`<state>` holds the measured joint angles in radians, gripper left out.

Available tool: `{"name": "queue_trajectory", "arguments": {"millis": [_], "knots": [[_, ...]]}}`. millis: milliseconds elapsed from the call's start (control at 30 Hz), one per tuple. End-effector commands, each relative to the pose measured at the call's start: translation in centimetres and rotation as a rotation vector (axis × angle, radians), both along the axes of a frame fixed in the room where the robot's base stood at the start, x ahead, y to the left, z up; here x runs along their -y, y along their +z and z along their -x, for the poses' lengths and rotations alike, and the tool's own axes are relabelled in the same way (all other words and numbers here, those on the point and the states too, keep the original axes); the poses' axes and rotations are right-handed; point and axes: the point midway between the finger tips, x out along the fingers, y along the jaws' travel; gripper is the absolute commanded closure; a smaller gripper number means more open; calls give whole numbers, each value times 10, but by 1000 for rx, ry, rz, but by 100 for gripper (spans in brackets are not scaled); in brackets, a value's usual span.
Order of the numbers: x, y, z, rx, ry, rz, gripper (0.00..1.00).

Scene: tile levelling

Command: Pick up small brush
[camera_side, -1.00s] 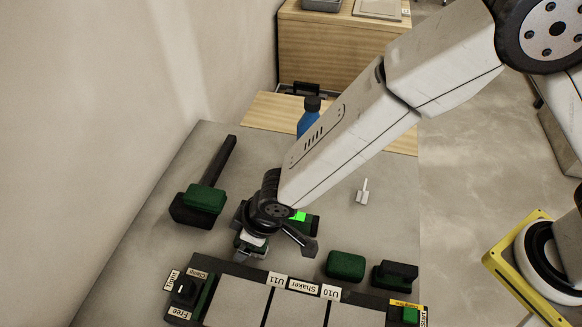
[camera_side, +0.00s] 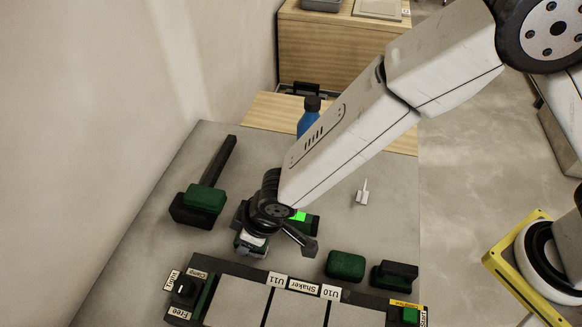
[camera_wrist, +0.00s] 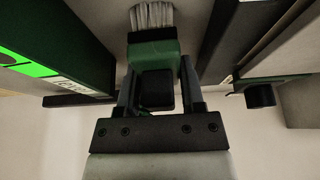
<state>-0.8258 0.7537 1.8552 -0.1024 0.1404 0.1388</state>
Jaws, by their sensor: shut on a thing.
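The small brush (camera_wrist: 153,48) shows in the wrist view, with white bristles, a green body and a black block at its near end. My gripper (camera_wrist: 157,74) is shut on it, one finger on each side, with the bristles pointing away from the wrist. In the side view my gripper (camera_side: 250,246) is low over the grey table, just behind the tiled unit. There the brush is mostly hidden by the gripper and wrist, and I cannot tell whether it touches the table.
The tiled shaker unit (camera_side: 305,287) lies in front, with a clamp knob (camera_side: 185,288) at its left. A long-handled black tool with a green block (camera_side: 205,198) is at left. A green block (camera_side: 345,265), black handled piece (camera_side: 395,275), small white piece (camera_side: 362,192) and blue bottle (camera_side: 308,120) stand around.

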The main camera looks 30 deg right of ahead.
Motion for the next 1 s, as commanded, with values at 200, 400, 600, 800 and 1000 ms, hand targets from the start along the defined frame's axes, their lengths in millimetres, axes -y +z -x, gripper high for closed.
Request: {"name": "queue_trajectory", "arguments": {"millis": [200,400,600,800,1000], "knots": [[-1,5,-1,2,0,-2,100],[-1,19,-1,3,0,-1,100],[4,40,5,2,0,-1,100],[16,62,19,3,0,-1,100],[28,86,35,3,0,-2,100]]}}
